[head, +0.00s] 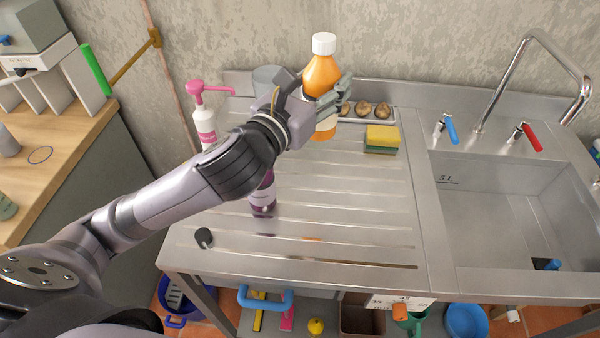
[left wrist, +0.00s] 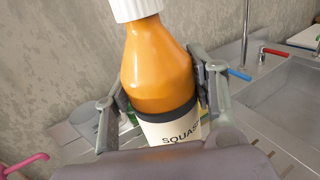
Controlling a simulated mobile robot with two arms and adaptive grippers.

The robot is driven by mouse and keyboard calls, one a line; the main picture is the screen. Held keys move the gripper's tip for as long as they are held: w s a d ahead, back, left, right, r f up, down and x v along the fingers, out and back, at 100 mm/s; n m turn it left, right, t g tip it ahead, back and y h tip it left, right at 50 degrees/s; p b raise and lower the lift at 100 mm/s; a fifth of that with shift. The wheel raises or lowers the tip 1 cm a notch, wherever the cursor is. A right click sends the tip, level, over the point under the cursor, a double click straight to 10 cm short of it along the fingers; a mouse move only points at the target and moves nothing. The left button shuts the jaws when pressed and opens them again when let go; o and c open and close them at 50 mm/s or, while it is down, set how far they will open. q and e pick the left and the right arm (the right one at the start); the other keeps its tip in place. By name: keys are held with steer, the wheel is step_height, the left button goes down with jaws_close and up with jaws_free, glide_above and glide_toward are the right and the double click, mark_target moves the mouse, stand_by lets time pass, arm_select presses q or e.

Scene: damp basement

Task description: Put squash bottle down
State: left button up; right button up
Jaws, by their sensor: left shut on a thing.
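The squash bottle (head: 322,76) is orange with a white cap and a pale label. My left gripper (head: 326,102) is shut around it, and the bottle stands nearly upright in the fingers. In the left wrist view the bottle (left wrist: 158,65) fills the middle, with a finger on each side and "SQUAS" readable on the label. The bottle is over the back part of the steel draining board (head: 340,205). My right gripper is not in view.
Behind the bottle is a tray with brown round things (head: 363,109). A sponge (head: 382,139) lies to the right, before the sink (head: 500,220). A pink pump bottle (head: 205,120), a purple bottle (head: 262,195) and a black cap (head: 204,238) stand left. The board's front middle is clear.

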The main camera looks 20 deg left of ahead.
arm_select(q)
step_height(320, 180, down, 19)
steer(key=b, duration=0.3)
steer(key=shift+d+r, duration=0.2)
steer(key=shift+d, duration=0.05)
steer(key=shift+s+f+b, duration=0.1)
steer(key=shift+f+b, duration=0.05)
steer(key=shift+b, duration=0.2)
steer(key=o, duration=1.2)
steer(key=shift+f, duration=0.1)
steer(key=shift+o, duration=0.6)
